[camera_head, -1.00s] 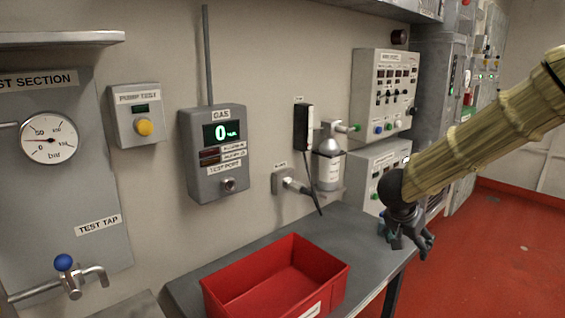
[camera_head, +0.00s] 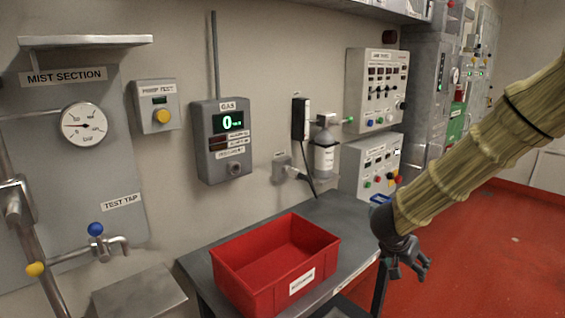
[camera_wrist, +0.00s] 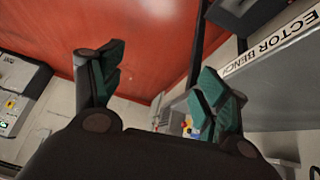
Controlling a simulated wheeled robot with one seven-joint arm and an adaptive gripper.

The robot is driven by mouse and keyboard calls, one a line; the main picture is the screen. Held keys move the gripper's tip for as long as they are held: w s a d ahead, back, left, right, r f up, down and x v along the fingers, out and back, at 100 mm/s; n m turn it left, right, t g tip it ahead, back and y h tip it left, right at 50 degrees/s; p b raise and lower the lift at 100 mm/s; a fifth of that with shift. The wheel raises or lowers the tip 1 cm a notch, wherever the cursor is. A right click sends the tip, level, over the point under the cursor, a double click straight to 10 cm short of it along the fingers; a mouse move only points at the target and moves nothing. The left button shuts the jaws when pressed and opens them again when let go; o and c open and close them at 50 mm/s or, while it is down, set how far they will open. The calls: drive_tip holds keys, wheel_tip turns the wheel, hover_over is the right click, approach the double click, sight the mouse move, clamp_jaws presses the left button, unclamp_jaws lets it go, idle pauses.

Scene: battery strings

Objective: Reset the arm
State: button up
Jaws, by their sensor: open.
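My gripper (camera_head: 408,262) hangs at the right of the head view, at the end of my sleeved arm, beside the right end of the bench. It is open and empty. In the wrist view its two green-padded fingers (camera_wrist: 160,95) stand wide apart with nothing between them. Red floor and the bench edge show beyond the fingers.
A grey bench (camera_head: 345,222) carries an empty-looking red bin (camera_head: 262,290) at its front. A gas panel (camera_head: 222,140), a bottle (camera_head: 325,155) and control boxes (camera_head: 372,165) are on the wall behind. Red floor (camera_head: 480,260) is clear to the right.

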drive_tip(key=s+a+f+n, duration=0.1)
drive_tip(key=s+f+n, duration=0.1)
drive_tip(key=s+f, duration=0.5)
drive_tip(key=s+a+f+n+y, duration=0.1)
drive_tip(key=s+f, duration=0.2)
drive_tip(key=f, duration=0.8)
drive_tip(key=s+a+f+n, duration=0.2)
drive_tip(key=s+f, duration=0.2)
drive_tip(key=f, duration=0.5)
drive_tip(key=s+a+f+n+g+y, duration=0.1)
drive_tip(key=s+f, duration=0.5)
drive_tip(key=s, duration=0.7)
drive_tip(key=s+a+f+n+g+y, duration=0.2)
drive_tip(key=s+a+f, duration=0.3)
drive_tip(key=s, duration=0.7)
drive_tip(key=shift+s+f+g+y, duration=0.4)
drive_tip(key=shift+f+g+y, duration=0.2)
drive_tip(key=shift+y, duration=0.2)
